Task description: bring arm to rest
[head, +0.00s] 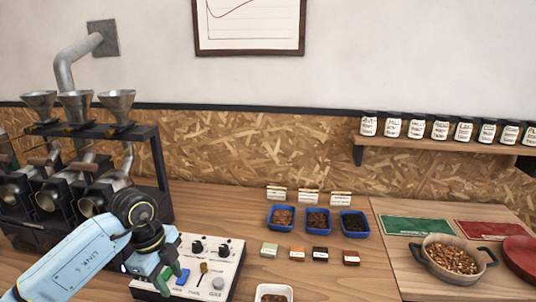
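My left arm comes in from the lower left, and my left gripper (165,282) is over the left part of a white control panel (215,262). The gripper points down and away from the head camera. Its fingertips are small and partly hidden, so I cannot tell whether they are apart or touch the panel. The panel has black knobs, a small lever, a blue button and a grey round button. My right gripper is not in view.
A sample roaster (75,135) with several funnels stands at the left. Blue trays (317,221) of beans, small coloured blocks (320,254) and a white dish (273,291) are right of the panel. A pan of beans (450,257) sits on a board at right. Jars (440,128) line a shelf.

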